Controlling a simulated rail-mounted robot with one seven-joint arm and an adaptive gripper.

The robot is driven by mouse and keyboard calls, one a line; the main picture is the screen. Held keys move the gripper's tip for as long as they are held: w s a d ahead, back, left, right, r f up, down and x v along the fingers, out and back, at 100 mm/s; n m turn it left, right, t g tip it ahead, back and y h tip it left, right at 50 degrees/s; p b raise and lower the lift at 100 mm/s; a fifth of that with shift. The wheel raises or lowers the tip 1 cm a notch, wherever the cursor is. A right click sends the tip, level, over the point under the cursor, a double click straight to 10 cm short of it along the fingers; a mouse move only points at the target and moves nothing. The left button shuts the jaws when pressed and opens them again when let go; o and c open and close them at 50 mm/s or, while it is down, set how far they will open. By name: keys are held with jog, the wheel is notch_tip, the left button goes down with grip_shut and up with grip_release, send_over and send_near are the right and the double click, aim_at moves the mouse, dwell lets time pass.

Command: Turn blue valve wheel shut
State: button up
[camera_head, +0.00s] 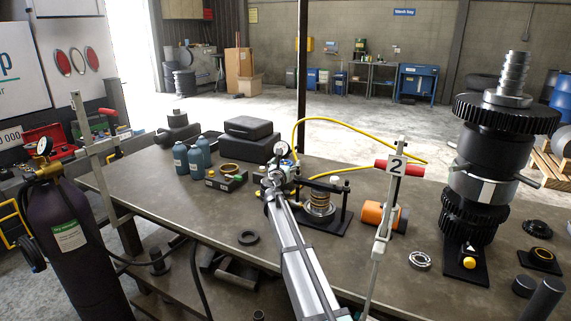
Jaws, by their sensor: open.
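No clearly blue valve wheel stands out in the head view. A dark round wheel (32,253) shows beside the dark purple gas cylinder (72,245) at the lower left; its exact colour and use are hard to tell. A brass fitting with a round gauge (43,147) sits on top of the cylinder. A long silver cylinder-like body (308,265) rises from the bottom centre to a cluster of metal fittings (278,180) over the table. I cannot make out gripper fingers in this view.
The workbench (185,225) carries a tall black gear assembly (485,150), an orange cylinder (383,216), blue bottles (190,160) and black cases (250,140). A yellow hose (335,121) arches over it. The left-centre tabletop has some bare room.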

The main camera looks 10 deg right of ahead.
jog(key=c, duration=1.1)
jog(key=shift+c, duration=0.2)
jog(key=shift+w+m+h, duration=0.1)
jog(key=shift+m+h, duration=0.2)
jog(key=shift+h, duration=0.1)
jog(key=shift+a+m+g+h+b, duration=0.1)
jog(key=shift+m+g+h+b, duration=0.3)
jog(key=shift+m+g+h, duration=0.4)
jog(key=m+g+h, duration=0.2)
jog(key=h, duration=0.1)
jog(key=shift+w+r, duration=0.1)
jog(key=shift+w, duration=0.05)
jog(key=m+g+h, duration=0.3)
jog(key=g, duration=0.1)
jog(key=shift+s+m+g+h+p, duration=0.2)
jog(key=shift+m+g+h+p, duration=0.3)
jog(key=shift+m+g+h, duration=0.55)
jog(key=shift+s+d+g+y, duration=0.1)
jog(key=shift+d+g+y, duration=0.15)
jog(key=shift+g, duration=0.3)
